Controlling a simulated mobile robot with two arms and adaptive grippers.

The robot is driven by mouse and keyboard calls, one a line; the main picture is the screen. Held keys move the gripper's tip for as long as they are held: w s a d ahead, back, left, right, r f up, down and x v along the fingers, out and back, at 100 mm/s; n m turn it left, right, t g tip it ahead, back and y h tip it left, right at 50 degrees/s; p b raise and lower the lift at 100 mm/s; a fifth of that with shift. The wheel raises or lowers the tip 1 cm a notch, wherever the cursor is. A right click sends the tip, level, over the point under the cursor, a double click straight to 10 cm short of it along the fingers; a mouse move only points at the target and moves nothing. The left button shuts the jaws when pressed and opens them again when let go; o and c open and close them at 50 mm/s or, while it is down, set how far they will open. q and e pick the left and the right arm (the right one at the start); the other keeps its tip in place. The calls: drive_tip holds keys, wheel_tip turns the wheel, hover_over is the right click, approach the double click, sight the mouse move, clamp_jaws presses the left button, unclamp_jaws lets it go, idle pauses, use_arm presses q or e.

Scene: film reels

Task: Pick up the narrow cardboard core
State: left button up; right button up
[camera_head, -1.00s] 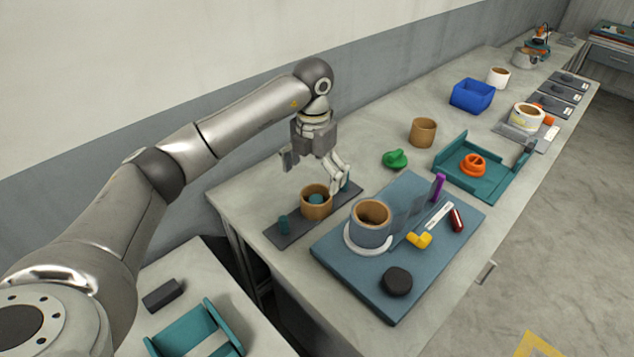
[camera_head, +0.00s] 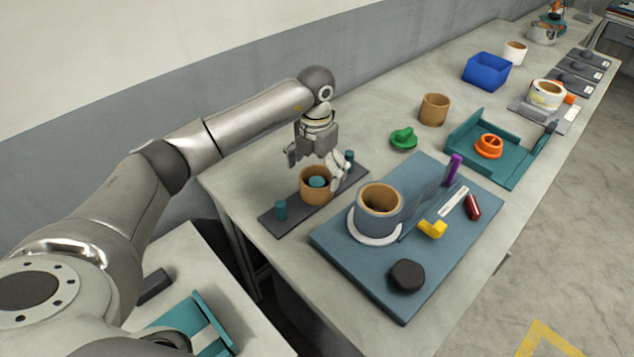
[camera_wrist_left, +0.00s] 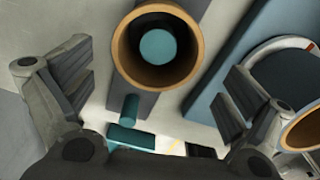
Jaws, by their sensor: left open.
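A brown cardboard core (camera_head: 314,194) stands upright around a teal post on a dark strip (camera_head: 345,186) with more teal posts. My left gripper (camera_head: 316,173) is open just above it, pointing down. In the left wrist view the core (camera_wrist_left: 186,73) shows its open end, with the teal post inside, between and beyond the spread fingers (camera_wrist_left: 163,85). No contact is visible. Another core (camera_head: 434,109) stands farther back, and a wider one (camera_head: 380,210) stands on a blue board. My right gripper is not in view.
The blue board (camera_head: 350,270) is close right of the strip, with a black knob (camera_head: 406,275), a yellow piece (camera_head: 432,229) and a purple post (camera_head: 453,170). A green piece (camera_head: 403,138), a teal tray (camera_head: 500,175) and a blue bin (camera_head: 486,71) stand farther back.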

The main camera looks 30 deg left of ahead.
sight(316, 182)
use_arm(q)
drive_tip(key=f, duration=0.1)
drive_tip(key=f+p, duration=0.1)
drive_tip(key=f, duration=0.1)
drive_tip(key=f+p, duration=0.1)
drive_tip(key=shift+w+a+f, duration=0.15)
drive_tip(key=shift+w, duration=0.1)
drive_tip(key=shift+f, duration=0.65)
drive_tip(key=c, duration=1)
